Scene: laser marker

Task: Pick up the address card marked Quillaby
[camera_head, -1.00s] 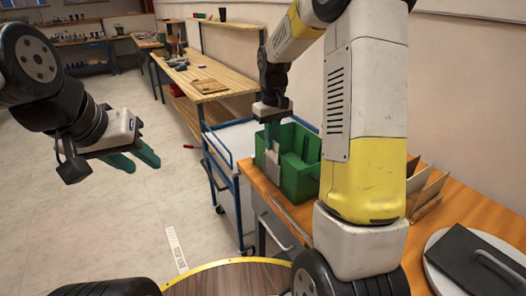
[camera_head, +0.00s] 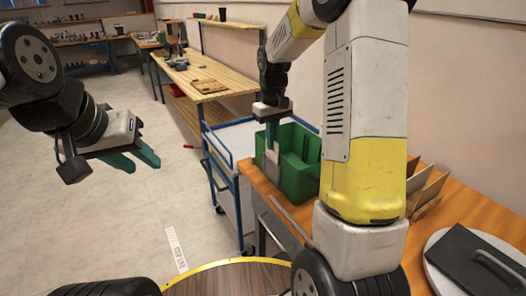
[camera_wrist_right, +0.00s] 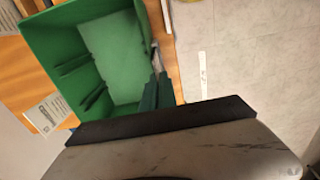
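My right gripper (camera_head: 271,125) points down at the near left side of a green bin (camera_head: 300,172) on the orange-brown table. Its dark green fingers (camera_wrist_right: 157,92) are close together on a thin grey plate (camera_head: 272,163), which hangs upright along the bin's outer side. In the right wrist view only the plate's narrow edge (camera_wrist_right: 155,58) shows, and no name can be read on it. My left gripper (camera_head: 140,160) is open and empty over the floor.
A white tray cart with a blue frame (camera_head: 230,143) stands behind the table. Upright brown boards (camera_head: 428,190) stand right of my right arm. A dark flat case with a handle (camera_head: 475,262) lies on a round white plate (camera_head: 440,240). The floor at left is clear.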

